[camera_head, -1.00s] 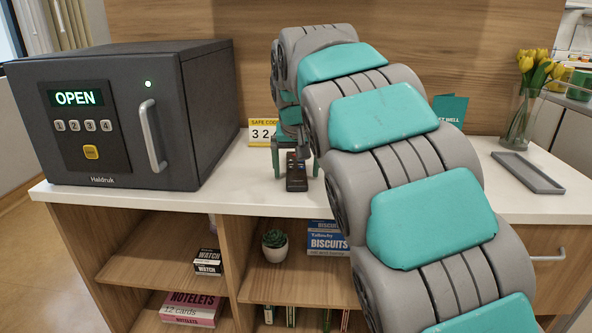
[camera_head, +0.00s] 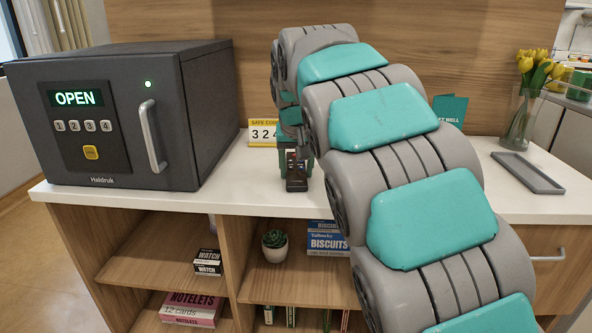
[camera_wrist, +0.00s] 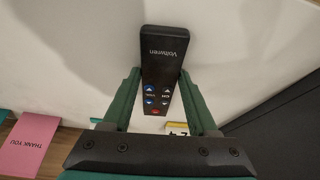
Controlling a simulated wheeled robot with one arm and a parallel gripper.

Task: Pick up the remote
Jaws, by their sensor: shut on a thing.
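The remote (camera_head: 297,184) is a slim black bar with small buttons. It is on the white counter top, just right of the safe, in the head view. My gripper (camera_head: 297,168) is around it from above, with its green fingers on either side. In the wrist view, my gripper (camera_wrist: 157,95) is shut on the remote (camera_wrist: 162,62), one finger against each long side. Its brand lettering and blue and red buttons show there. I cannot tell whether the remote is clear of the counter.
A dark safe (camera_head: 120,115) showing OPEN stands at left. A yellow-and-white code card (camera_head: 262,133) stands behind the remote. A grey tray (camera_head: 528,172) and a vase of yellow tulips (camera_head: 522,118) are at right. Shelves below hold boxes and a small plant (camera_head: 274,245).

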